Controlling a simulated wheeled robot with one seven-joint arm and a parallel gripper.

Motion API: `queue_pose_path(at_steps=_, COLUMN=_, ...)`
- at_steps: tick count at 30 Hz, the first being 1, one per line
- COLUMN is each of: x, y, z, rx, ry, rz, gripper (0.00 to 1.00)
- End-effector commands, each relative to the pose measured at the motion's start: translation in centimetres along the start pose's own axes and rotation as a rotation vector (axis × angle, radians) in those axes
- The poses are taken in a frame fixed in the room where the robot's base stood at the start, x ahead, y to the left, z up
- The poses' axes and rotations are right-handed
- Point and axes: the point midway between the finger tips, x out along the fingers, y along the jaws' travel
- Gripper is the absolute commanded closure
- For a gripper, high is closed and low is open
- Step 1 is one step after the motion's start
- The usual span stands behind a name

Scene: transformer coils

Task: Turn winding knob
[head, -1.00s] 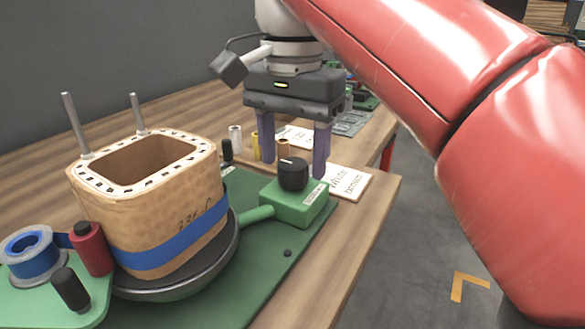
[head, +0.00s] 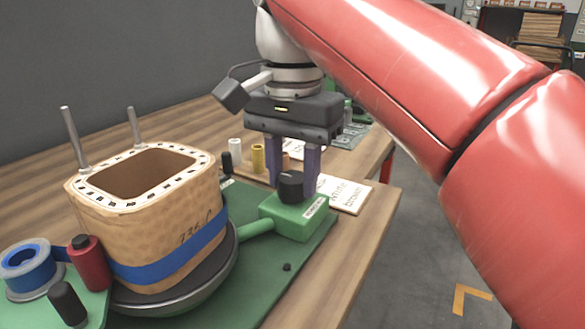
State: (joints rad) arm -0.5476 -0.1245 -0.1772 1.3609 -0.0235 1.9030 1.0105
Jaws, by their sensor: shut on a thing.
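The black winding knob (head: 291,187) sits on top of a green box (head: 295,217) at the right of the green base plate. My gripper (head: 293,180) points straight down, with its purple fingers at the knob, one on each side. It is shut on the knob. A brown coil (head: 155,215) with a blue band stands upright on a dark round turntable (head: 205,275), left of the box. A green arm joins the box to the turntable side.
A blue tape roll (head: 27,262) and a red spool (head: 90,262) stand at the left. Two metal rods rise behind the coil. The table's right edge is close to the box.

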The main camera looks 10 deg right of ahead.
Motion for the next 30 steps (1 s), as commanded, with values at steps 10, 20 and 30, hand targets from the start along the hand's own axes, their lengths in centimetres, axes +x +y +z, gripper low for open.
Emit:
queue_pose_path(at_steps=10, x=-0.32, y=0.07, z=0.01, rx=-0.184, ry=-0.002, rz=0.001, gripper=0.87)
queue_pose_path(at_steps=20, x=-0.29, y=0.04, z=0.01, rx=-0.491, ry=-0.002, rz=0.001, gripper=0.87)
queue_pose_path(at_steps=30, x=-0.14, y=0.03, z=-0.01, rx=-0.813, ry=0.0, rz=0.0, gripper=0.86)
